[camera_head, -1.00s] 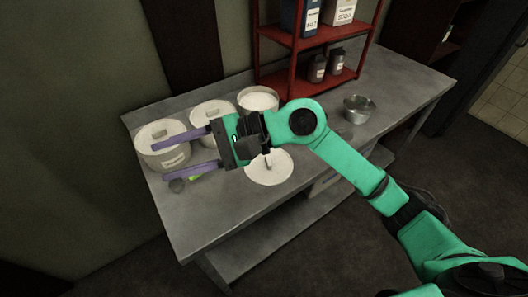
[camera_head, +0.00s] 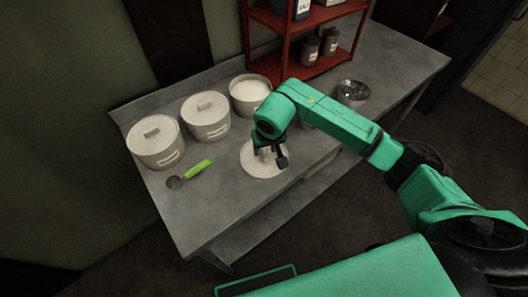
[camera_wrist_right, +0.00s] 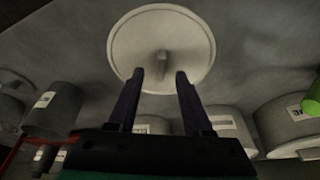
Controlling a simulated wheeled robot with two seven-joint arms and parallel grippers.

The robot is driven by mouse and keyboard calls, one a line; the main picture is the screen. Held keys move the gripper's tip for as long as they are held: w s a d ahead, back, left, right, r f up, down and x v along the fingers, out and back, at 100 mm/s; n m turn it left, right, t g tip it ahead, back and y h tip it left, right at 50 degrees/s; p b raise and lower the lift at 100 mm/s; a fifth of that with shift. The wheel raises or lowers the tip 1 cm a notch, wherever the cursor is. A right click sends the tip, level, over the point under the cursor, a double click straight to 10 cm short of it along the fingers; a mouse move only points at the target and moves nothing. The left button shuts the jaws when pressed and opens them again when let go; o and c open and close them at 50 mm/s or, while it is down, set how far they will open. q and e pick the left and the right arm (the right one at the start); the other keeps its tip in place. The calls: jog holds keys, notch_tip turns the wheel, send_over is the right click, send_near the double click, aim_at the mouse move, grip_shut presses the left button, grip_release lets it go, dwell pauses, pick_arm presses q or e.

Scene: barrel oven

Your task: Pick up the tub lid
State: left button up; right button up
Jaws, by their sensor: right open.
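The tub lid (camera_head: 257,163) is a round white disc with a raised handle, lying flat on the metal table in front of the tubs. In the head view my right gripper (camera_head: 270,158) is above it, pointing down, and covers part of it. In the right wrist view the lid (camera_wrist_right: 161,30) is ahead of the two fingers, with its handle (camera_wrist_right: 161,63) between their lines. My right gripper (camera_wrist_right: 160,78) is open and empty; I cannot tell whether a fingertip touches the lid. My left gripper is not in view.
Two lidded tubs (camera_head: 155,149) (camera_head: 210,127) and an open tub of white powder (camera_head: 250,89) stand along the back. A green-handled scoop (camera_head: 196,170) lies front left. A red shelf (camera_head: 285,58) and a metal bowl (camera_head: 352,91) are to the right.

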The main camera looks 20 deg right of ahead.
jog(key=shift+x, duration=1.15)
grip_shut()
jog(key=shift+r, duration=0.1)
